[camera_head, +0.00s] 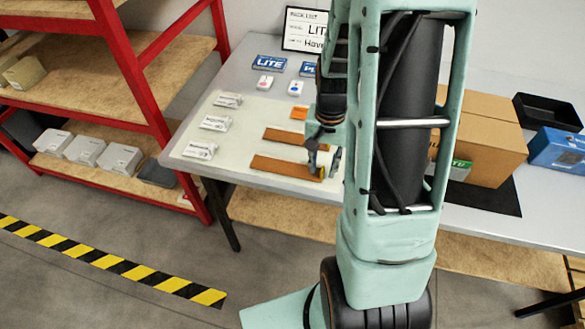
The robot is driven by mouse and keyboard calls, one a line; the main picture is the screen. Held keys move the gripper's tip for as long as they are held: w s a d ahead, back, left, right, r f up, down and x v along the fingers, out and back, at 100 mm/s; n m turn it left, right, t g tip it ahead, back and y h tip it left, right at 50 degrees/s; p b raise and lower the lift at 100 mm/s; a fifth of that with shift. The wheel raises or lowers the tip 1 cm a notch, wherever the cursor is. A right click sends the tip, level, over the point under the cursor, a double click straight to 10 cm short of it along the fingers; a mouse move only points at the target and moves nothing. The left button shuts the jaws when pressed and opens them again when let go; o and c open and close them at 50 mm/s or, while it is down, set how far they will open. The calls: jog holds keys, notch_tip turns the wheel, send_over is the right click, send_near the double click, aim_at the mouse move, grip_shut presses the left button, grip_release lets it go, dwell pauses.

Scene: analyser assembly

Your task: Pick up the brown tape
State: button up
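Two flat brown strips lie on the pale mat (228,158) on the table: a far one (285,136) and a near one (275,167). I cannot tell for sure which of them, if either, is the brown tape. My gripper (322,163) is low over the right end of the near strip, and it hides part of that end. Whether it touches the strip is unclear. The fingers are small and partly hidden by my arm, so their opening does not show clearly.
An orange piece (299,113) lies behind the strips. Blue boxes (269,62) and a framed list (305,30) are at the back. A cardboard box (492,140) and black tray (548,112) stand right. A red shelf (133,80) is left.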

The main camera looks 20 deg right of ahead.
jog(key=shift+f, duration=0.15)
grip_shut()
dwell(0.4)
